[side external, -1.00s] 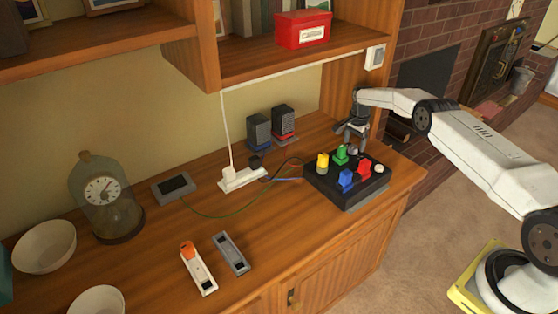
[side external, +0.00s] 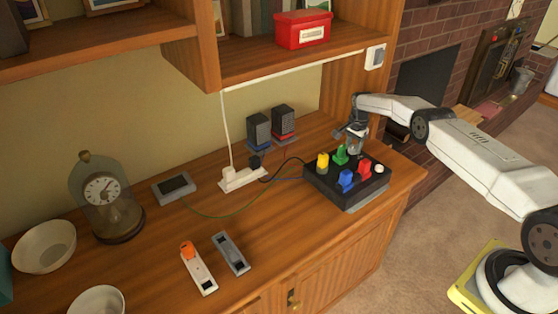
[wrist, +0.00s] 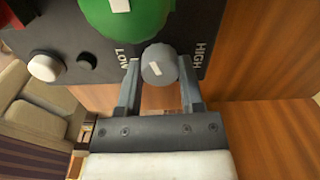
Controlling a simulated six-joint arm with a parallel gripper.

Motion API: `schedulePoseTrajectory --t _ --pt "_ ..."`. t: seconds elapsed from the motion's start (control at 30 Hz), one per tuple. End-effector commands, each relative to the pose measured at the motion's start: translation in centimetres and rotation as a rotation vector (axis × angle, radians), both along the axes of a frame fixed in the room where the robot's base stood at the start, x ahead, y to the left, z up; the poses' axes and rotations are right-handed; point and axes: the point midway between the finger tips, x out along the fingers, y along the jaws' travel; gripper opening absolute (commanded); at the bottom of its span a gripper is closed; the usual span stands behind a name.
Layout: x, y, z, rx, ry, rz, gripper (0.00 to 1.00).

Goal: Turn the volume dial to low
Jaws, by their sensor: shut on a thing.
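The volume dial (wrist: 158,66) is a small grey knob with a white mark near its middle. In the wrist view it sits at the edge of the black control box (wrist: 75,35), between the printed words LOW on the left and HIGH on the right. My gripper (wrist: 159,78) has one finger on each side of the dial and is shut on it. In the side view my gripper (side external: 354,149) reaches down to the far right edge of the box (side external: 325,188), and the dial is mostly hidden by the fingers.
The box also carries green (side external: 341,155), yellow (side external: 322,160), blue (side external: 346,179) and red (side external: 363,170) knobs and a white button (side external: 379,169). The green knob (wrist: 125,15) is close to my fingers. Two speakers (side external: 259,131) and a power strip (side external: 240,178) stand behind.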

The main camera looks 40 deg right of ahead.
Motion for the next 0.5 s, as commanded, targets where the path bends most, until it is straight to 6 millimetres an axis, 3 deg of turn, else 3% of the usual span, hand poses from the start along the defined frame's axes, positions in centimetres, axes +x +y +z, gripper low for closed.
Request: schedulePoseTrajectory --t 0.5 --pt "-0.01 -0.02 0.02 0.000 0.001 0.124 0.00"
